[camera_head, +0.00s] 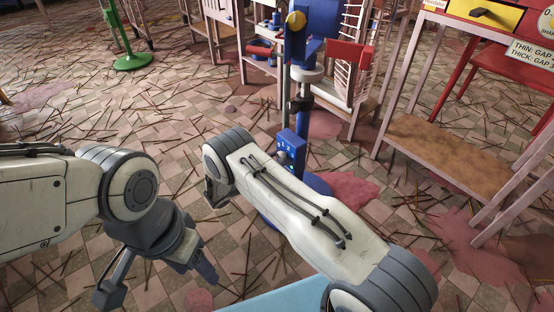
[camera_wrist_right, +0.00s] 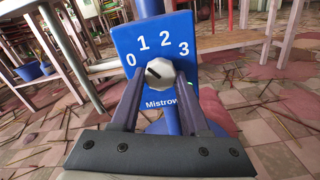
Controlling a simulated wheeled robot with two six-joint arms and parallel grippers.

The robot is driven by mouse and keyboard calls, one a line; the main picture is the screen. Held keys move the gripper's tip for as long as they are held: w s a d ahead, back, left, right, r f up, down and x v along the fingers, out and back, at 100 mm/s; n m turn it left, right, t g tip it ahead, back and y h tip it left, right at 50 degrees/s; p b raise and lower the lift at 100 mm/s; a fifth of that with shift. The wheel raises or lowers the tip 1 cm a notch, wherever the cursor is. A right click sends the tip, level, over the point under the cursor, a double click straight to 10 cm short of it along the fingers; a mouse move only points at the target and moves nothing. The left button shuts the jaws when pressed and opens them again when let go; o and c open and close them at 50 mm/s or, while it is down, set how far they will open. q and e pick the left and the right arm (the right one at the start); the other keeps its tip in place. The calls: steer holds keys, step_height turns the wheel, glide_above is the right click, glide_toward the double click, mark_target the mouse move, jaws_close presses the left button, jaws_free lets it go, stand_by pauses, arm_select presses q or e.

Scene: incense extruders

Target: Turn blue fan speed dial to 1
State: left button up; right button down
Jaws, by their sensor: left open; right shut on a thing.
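The blue fan's control box (camera_wrist_right: 158,40) fills the middle of the right wrist view, with white numbers 0, 1, 2 and 3. Its light grey dial (camera_wrist_right: 161,72) has a dark mark pointing up and left, toward the 0 side. My right gripper (camera_wrist_right: 160,82) is shut on the dial, one finger on each side. In the head view the box (camera_head: 292,142) is on the blue fan's post (camera_head: 302,122), partly behind my right arm; the right fingers are hidden there. My left gripper (camera_head: 158,276) is open and empty, low at the left, above the floor.
A wooden shelf table (camera_head: 432,150) stands at the right, near a red chair (camera_head: 500,50). A green stand base (camera_head: 132,62) is at the back left. Thin sticks and pink patches litter the tiled floor. A light blue surface (camera_head: 275,298) shows at the bottom.

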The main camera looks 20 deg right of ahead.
steer(key=shift+m, duration=1.5)
steer(key=shift+a, duration=0.1)
steer(key=shift+c, duration=2)
jaws_free()
steer(key=shift+s+a+r+p, duration=0.1)
steer(key=shift+s+a+p, duration=0.05)
steer(key=shift+a+p, duration=0.3)
steer(key=p+v, duration=0.2)
steer(key=v, duration=0.7)
steer(key=shift+a, duration=0.2)
steer(key=shift+s, duration=0.1)
